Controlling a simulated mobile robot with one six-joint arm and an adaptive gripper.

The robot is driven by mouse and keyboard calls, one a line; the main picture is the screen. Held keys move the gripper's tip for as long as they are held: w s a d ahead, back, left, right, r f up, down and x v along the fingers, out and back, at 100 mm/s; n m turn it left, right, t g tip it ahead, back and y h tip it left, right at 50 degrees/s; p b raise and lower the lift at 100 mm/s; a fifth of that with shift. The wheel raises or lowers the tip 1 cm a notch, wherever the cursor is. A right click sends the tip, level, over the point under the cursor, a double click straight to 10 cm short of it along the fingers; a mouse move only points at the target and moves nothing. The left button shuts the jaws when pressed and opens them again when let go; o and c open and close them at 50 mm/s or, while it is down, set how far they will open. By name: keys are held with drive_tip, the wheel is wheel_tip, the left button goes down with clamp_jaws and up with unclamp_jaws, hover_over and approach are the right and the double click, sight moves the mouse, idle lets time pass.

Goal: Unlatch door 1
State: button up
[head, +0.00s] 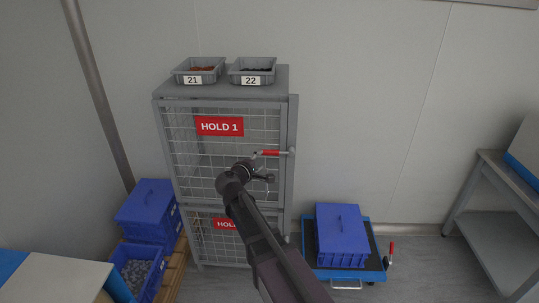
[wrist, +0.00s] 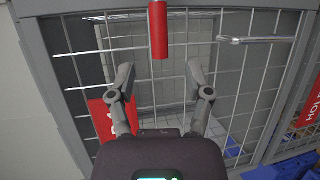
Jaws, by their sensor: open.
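Door 1 is the upper wire-mesh door of a grey cage cabinet, with a red HOLD 1 sign (head: 219,126). It looks closed. A latch with a red handle (head: 270,153) lies about level across the door's right edge. In the wrist view the red handle (wrist: 158,32) is at top centre, beyond the fingertips. My gripper (head: 263,172) is in front of the door, just below the handle. In the wrist view my gripper (wrist: 160,76) is open and empty, its two fingers apart, with mesh behind them. I see no contact with the handle.
A lower mesh door with a red sign (head: 228,224) is partly hidden by my arm. Trays 21 (head: 194,80) and 22 (head: 252,80) stand on top. Blue crates (head: 148,212) are at left, and a cart with a blue crate (head: 341,236) is at right.

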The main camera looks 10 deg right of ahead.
sight(268, 154)
drive_tip(key=b+x, duration=0.1)
drive_tip(key=x, duration=0.7)
drive_tip(key=shift+w+f, duration=0.1)
drive_tip(key=shift+w, duration=0.05)
clamp_jaws()
